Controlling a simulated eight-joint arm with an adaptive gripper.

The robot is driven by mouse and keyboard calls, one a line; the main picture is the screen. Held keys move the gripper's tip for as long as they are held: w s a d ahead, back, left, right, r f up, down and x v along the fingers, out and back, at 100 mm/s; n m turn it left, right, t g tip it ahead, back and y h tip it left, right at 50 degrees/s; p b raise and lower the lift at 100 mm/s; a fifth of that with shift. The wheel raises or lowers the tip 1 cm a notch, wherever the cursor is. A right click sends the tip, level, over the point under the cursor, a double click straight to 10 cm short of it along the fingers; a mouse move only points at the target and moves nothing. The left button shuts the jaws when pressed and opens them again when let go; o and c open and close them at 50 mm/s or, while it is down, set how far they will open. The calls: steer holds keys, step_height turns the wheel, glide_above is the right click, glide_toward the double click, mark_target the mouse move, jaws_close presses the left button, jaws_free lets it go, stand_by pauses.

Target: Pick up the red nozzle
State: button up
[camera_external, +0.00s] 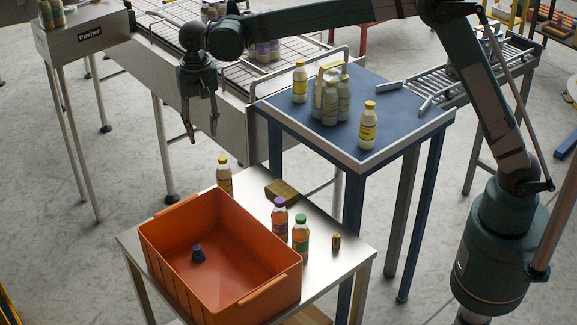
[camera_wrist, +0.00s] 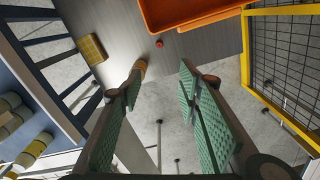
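The red nozzle (camera_wrist: 159,44) is a small red piece on the grey metal table (camera_wrist: 125,25), near the table edge and just outside the orange bin. I cannot make it out in the external view, where the bin wall probably hides it. My gripper (camera_external: 201,128) points down, open and empty, above and behind the table's far edge. In the wrist view my gripper (camera_wrist: 163,72) has its green-padded fingers apart, with the red nozzle beyond the tips, not between them.
The orange bin (camera_external: 268,267) holds a blue nozzle (camera_external: 198,254). A yellow-capped bottle (camera_external: 224,178) stands close behind it. A yellow-brown block (camera_external: 282,192), two bottles and a brass piece (camera_external: 336,241) are right of the bin. A blue table (camera_external: 390,130) carries more bottles.

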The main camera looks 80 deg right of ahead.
step_height(320, 180, down, 24)
steer(key=shift+s+r, duration=0.1)
steer(key=shift+r, duration=0.15)
steer(key=shift+f, duration=1.3)
steer(key=shift+a+f+p, duration=0.1)
steer(key=shift+f+p, duration=0.5)
steer(key=shift+f, duration=2)
steer(key=shift+c, duration=0.5)
steer(key=c, duration=0.9)
